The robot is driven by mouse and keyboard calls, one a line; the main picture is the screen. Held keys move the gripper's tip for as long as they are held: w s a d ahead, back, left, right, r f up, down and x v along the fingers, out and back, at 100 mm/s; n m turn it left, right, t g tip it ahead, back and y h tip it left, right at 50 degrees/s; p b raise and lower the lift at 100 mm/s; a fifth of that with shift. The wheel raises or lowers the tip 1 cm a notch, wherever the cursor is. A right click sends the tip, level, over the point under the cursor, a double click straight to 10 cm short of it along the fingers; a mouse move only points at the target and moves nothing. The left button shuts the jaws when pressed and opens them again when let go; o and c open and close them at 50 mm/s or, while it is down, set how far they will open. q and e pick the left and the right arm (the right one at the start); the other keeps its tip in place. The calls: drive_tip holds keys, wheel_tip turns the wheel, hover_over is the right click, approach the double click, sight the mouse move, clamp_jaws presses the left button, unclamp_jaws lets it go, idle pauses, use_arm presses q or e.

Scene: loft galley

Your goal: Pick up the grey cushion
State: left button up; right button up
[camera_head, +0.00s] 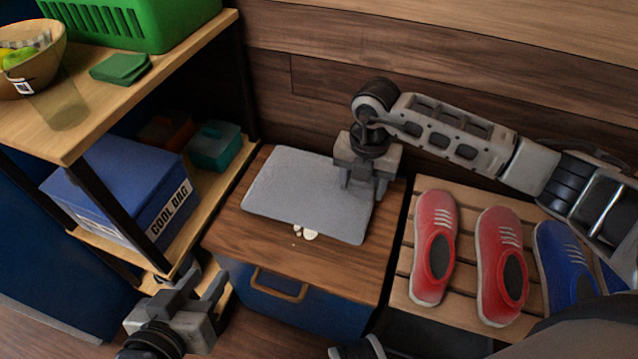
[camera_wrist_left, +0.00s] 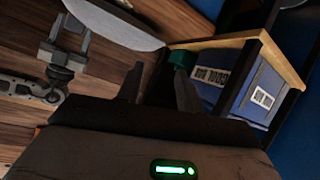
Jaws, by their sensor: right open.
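The grey cushion (camera_head: 290,190) lies flat on the wooden top of a low chest (camera_head: 335,262) in the head view. It also shows at the top of the left wrist view (camera_wrist_left: 115,22). My right gripper (camera_head: 364,192) is open and points down over the cushion's right part, with nothing visibly gripped. I cannot tell if its fingertips touch the cushion. It also shows in the left wrist view (camera_wrist_left: 64,48). My left gripper (camera_head: 205,284) is open and empty, low in front of the chest's left corner, away from the cushion. Its fingers show in the left wrist view (camera_wrist_left: 158,88).
Small pale pieces (camera_head: 307,234) lie at the cushion's front edge. A shelf (camera_head: 105,115) on the left holds a green basket (camera_head: 130,18), a bowl (camera_head: 35,70) and a blue cool bag (camera_head: 125,185). Red shoes (camera_head: 435,250) and blue shoes (camera_head: 565,265) stand on a slatted rack at right.

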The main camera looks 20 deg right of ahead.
drive_tip(key=shift+f, duration=0.1)
drive_tip(key=c, duration=1.2)
